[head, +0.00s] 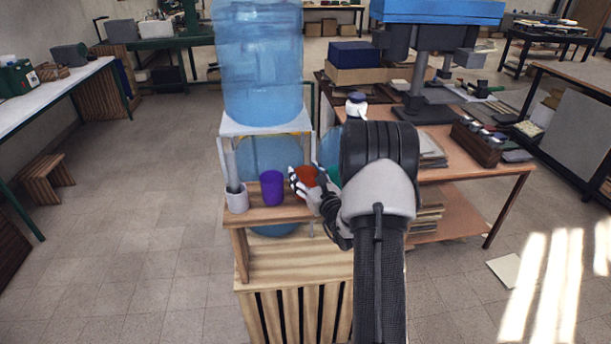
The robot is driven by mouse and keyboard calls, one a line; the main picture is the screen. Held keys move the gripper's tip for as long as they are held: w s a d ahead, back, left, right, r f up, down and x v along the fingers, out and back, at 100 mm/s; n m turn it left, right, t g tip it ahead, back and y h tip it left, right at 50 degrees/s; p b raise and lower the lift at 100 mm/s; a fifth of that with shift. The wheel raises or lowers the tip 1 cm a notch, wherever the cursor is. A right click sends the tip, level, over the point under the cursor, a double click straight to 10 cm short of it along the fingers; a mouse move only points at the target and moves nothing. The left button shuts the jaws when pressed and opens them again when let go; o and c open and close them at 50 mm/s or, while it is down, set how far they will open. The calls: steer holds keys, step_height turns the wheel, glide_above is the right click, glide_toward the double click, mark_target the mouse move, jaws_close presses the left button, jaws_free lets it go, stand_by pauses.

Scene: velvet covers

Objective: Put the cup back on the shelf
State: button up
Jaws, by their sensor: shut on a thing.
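My gripper (308,187) is shut on an orange-red cup (306,175) in the middle of the head view. The fingers cover part of the cup. The cup is upright or nearly so, over the right part of a small wooden shelf (258,215) in front of the water dispenser. I cannot tell whether its base touches the shelf. A purple cup (272,188) stands upright on the shelf, just left of my gripper. A pale grey cup (236,201) stands at the shelf's left end.
A large blue water bottle (258,60) stands on a white stand (265,126) behind the shelf. A slatted wooden crate (290,275) is below. A workbench (465,165) with a drill press is at the right. The floor at the left is open.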

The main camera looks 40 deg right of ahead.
steer(key=shift+f+b, duration=0.3)
steer(key=shift+f, duration=0.1)
steer(key=o, duration=1.3)
steer(key=v, duration=1.2)
steer(key=shift+a, duration=0.1)
